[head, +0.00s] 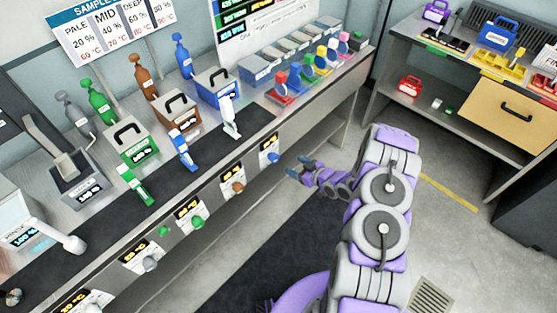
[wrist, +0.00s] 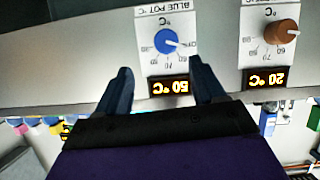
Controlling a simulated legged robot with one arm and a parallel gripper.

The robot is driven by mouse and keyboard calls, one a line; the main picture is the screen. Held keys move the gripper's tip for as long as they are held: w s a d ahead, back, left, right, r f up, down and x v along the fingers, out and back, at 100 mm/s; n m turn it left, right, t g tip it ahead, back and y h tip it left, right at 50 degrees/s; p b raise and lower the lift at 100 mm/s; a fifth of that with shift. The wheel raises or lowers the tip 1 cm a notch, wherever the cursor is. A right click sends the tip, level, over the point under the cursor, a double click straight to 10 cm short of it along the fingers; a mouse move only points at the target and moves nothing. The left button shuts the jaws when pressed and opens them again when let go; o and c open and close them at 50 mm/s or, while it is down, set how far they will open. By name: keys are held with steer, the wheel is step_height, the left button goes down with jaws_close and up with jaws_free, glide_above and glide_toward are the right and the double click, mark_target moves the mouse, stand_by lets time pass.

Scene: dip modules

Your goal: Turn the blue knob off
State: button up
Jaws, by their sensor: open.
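The blue knob (head: 273,157) is on the front panel of the counter, the rightmost of a row of knobs. In the wrist view the blue knob (wrist: 167,41) sits on a white dial plate reading "BLUE POT °C", seen upside down. Its display (wrist: 168,87) reads 50 °C. My gripper (head: 297,166) is just right of the knob in the head view, apart from it. In the wrist view my gripper (wrist: 161,78) is open, with dark fingers either side of the display and the knob beyond the fingertips. Nothing is between the fingers.
A brown knob (wrist: 282,33) with a 20 °C display is beside the blue one. A green knob (head: 197,222) is further along the panel. The counter (head: 330,90) carries pots, bottles and colored items. A second shelf unit (head: 400,120) stands at right; open floor lies between.

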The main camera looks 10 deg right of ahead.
mark_target(277, 159)
steer(key=x, duration=0.3)
steer(key=a+b+x, duration=0.1)
steer(key=x, duration=0.2)
steer(key=b+x, duration=0.1)
steer(key=x, duration=0.3)
steer(key=shift+s+a, duration=0.2)
steer(key=shift+s, duration=0.15)
steer(key=shift+w+d+f, duration=0.15)
steer(key=shift+w+d, duration=0.05)
steer(key=shift+w, duration=0.4)
steer(key=shift+a, duration=0.65)
steer(key=shift+c, duration=1.4)
steer(key=shift+d, duration=0.4)
steer(key=c, duration=0.5)
steer(key=shift+c, duration=1.2)
